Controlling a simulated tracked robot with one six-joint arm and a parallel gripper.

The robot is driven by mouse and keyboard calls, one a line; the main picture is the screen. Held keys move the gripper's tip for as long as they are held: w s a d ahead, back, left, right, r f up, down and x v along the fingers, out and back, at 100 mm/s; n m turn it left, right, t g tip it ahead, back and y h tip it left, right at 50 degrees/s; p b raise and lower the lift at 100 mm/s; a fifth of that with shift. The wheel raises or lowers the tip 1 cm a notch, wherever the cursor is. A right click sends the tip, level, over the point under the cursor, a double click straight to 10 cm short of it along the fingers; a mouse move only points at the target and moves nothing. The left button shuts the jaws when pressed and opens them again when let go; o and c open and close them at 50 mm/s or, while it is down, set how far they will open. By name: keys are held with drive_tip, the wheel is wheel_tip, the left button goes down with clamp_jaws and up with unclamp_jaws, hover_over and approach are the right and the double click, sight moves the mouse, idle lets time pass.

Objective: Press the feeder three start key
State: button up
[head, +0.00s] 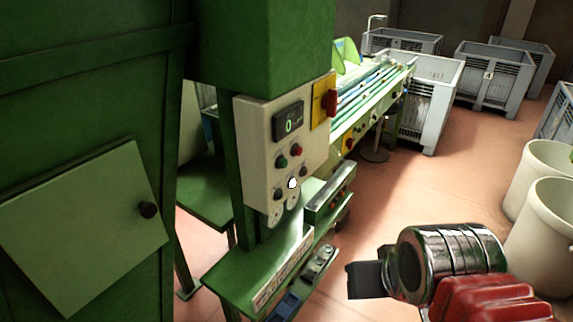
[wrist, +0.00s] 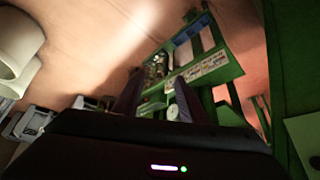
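A pale control panel (head: 283,140) hangs on a green machine in the head view. It carries a small display (head: 288,121), a green button (head: 282,161), a red button (head: 297,149), several dark knobs and a white round spot (head: 292,183). I cannot read any label, so I cannot tell which control is the feeder three start key. My gripper (head: 358,280) is at the lower right, apart from the panel. In the wrist view its two dark fingers (wrist: 158,82) stand apart with nothing held between them.
A green shelf (head: 225,276) below the panel holds a label strip (head: 283,268) and small boxes. A red switch on a yellow plate (head: 328,103) sits at the panel's upper right. Grey crates (head: 425,95) and cream bins (head: 545,225) stand right. Floor between is clear.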

clamp_jaws()
idle(1.0)
